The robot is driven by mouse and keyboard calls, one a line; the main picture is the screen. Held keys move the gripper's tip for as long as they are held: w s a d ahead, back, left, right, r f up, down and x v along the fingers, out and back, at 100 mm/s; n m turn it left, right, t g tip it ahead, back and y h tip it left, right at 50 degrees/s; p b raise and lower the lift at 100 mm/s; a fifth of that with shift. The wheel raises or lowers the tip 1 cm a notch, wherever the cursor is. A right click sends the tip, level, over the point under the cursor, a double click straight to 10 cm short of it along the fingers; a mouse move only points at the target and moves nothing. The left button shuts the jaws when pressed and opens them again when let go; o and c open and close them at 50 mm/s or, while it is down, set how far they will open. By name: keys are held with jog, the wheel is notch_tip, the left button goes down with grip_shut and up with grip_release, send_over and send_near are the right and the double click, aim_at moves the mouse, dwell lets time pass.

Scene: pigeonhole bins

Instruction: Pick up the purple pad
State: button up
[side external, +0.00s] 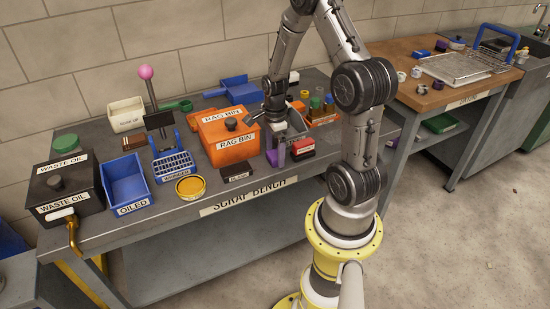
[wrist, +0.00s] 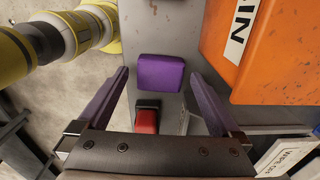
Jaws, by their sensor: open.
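The purple pad (wrist: 161,72) is a small rounded block on the grey bench, seen in the wrist view between and a little beyond my two fingers. My gripper (wrist: 160,75) is open, with one purple finger on each side of the pad and nothing between them in contact that I can see. In the side external view the purple pad (side external: 271,158) shows low beside the orange rag bin, partly overlapped by my finger. The height of my fingertips above the pad is hard to tell.
The orange rag bin (side external: 229,137) stands close to the pad. A red and black block (side external: 302,147) is near it; it also shows in the wrist view (wrist: 146,120). A dark labelled block (side external: 237,172) sits towards the bench front. Bare bench (side external: 215,198) lies along the front edge.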

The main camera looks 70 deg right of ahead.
jog(key=shift+f, duration=0.65)
jog(key=c, duration=1.3)
jog(key=shift+o, duration=0.2)
jog(key=shift+r, duration=0.1)
jog(key=shift+r, duration=0.55)
notch_tip(320, 180, up, 2)
jog(key=shift+r, duration=0.15)
jog(key=s+a+r, duration=0.9)
jog(key=s, duration=0.1)
jog(key=shift+a+r, duration=0.25)
jog(key=shift+a, duration=0.1)
